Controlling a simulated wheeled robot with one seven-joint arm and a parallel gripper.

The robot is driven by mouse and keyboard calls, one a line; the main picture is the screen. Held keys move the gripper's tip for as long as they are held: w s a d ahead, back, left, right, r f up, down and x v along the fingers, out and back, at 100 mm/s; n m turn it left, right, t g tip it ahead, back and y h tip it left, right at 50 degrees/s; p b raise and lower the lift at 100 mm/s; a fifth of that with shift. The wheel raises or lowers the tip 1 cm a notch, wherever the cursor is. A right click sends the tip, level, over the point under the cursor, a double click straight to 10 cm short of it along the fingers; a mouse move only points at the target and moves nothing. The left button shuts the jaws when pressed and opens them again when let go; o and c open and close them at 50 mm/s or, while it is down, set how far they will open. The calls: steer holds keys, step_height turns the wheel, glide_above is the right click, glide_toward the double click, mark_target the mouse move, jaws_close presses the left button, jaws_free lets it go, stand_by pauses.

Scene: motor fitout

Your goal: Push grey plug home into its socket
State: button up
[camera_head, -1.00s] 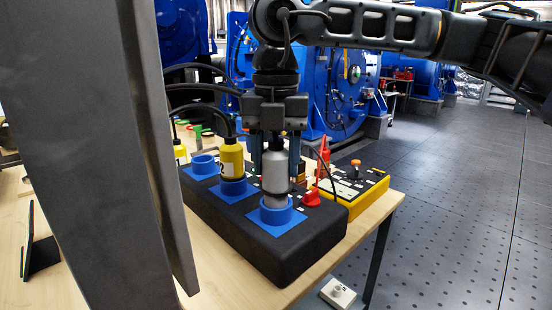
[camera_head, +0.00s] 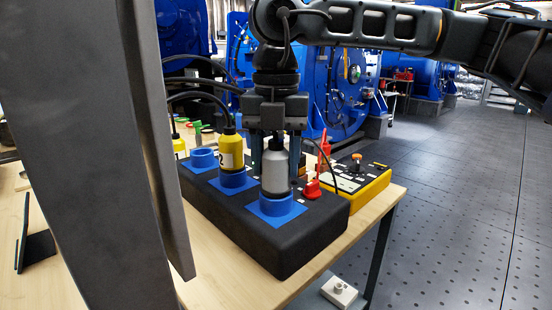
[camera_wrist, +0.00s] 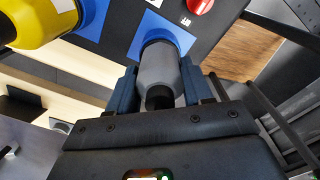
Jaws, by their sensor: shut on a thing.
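The grey plug (camera_head: 275,172) stands upright at the right blue socket (camera_head: 276,207) on the black block (camera_head: 270,243). Its lower end is inside the socket ring, and how deep it sits I cannot tell. My gripper (camera_head: 275,155) points down over it, with one finger on each side of the plug. In the wrist view the grey plug (camera_wrist: 158,72) lies between the two blue-grey fingers, its lower end meeting the blue socket (camera_wrist: 158,30).
A yellow plug (camera_head: 231,152) stands in the middle blue socket (camera_head: 232,180). The left blue socket (camera_head: 203,159) is empty.

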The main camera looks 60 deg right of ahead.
steer(key=shift+f, duration=0.25)
steer(key=o, duration=1.2)
steer(key=shift+r, duration=3.95)
